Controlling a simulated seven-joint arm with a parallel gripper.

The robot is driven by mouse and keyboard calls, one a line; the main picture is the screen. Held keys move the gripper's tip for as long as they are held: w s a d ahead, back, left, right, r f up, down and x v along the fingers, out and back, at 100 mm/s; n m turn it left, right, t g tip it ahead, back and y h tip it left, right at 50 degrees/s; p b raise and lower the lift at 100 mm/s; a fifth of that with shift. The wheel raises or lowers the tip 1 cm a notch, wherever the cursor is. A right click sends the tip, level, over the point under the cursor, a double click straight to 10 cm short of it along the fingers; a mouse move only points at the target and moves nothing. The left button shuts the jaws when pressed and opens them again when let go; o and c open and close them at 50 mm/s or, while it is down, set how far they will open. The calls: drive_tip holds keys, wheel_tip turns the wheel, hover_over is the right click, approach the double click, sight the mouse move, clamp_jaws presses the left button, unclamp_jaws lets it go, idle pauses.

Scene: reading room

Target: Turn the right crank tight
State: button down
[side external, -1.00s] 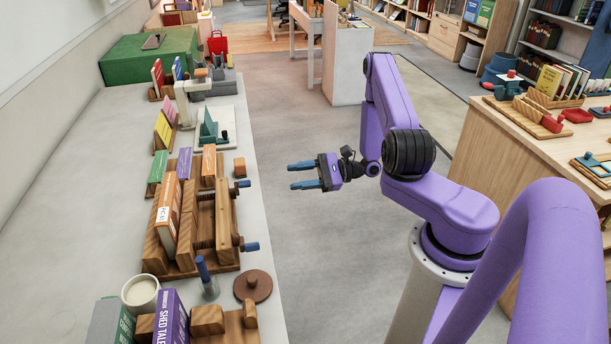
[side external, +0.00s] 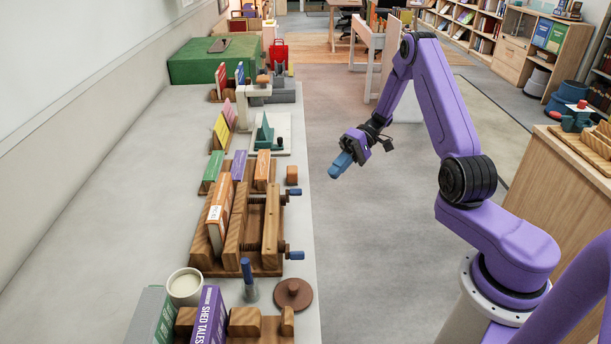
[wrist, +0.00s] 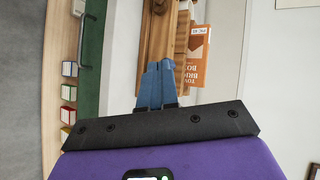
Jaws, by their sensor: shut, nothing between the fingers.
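A wooden book press (side external: 272,225) stands on the bench with an orange book (side external: 219,215) upright in it. Two cranks with blue handles stick out of its right side: a far crank (side external: 294,191) and a near crank (side external: 295,255). The picture does not settle which is the right one. My gripper (side external: 338,168) is shut and empty, over the floor to the right of the bench, apart from both cranks, its blue fingers pointing down and left. In the wrist view its fingers (wrist: 157,82) are together below the press (wrist: 158,35) and the orange book (wrist: 197,50); no crank shows clearly there.
On the bench (side external: 130,210) near the press are a white cup (side external: 185,286), a blue-handled tool (side external: 247,280), a brown disc (side external: 293,293) and a small wooden block (side external: 292,175). Several books stand at the front. The floor (side external: 375,260) between bench and arm base is clear.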

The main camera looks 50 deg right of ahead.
drive_tip(key=w+r+n+g+h, duration=0.1)
drive_tip(key=w+r+n+h, duration=0.6)
drive_tip(key=w+r+n, duration=0.3)
drive_tip(key=n, duration=0.1)
approach(295, 189)
wheel_tip(295, 189, down, 5)
drive_tip(key=w, duration=0.2)
drive_tip(key=shift+s+a+f, duration=0.25)
drive_tip(key=shift+s+a, duration=0.05)
drive_tip(key=shift+a, duration=0.2)
drive_tip(key=shift+s+a+f, duration=0.2)
drive_tip(key=shift+s+a, duration=0.15)
drive_tip(key=shift+a, duration=0.2)
drive_tip(key=shift+s+a, duration=0.25)
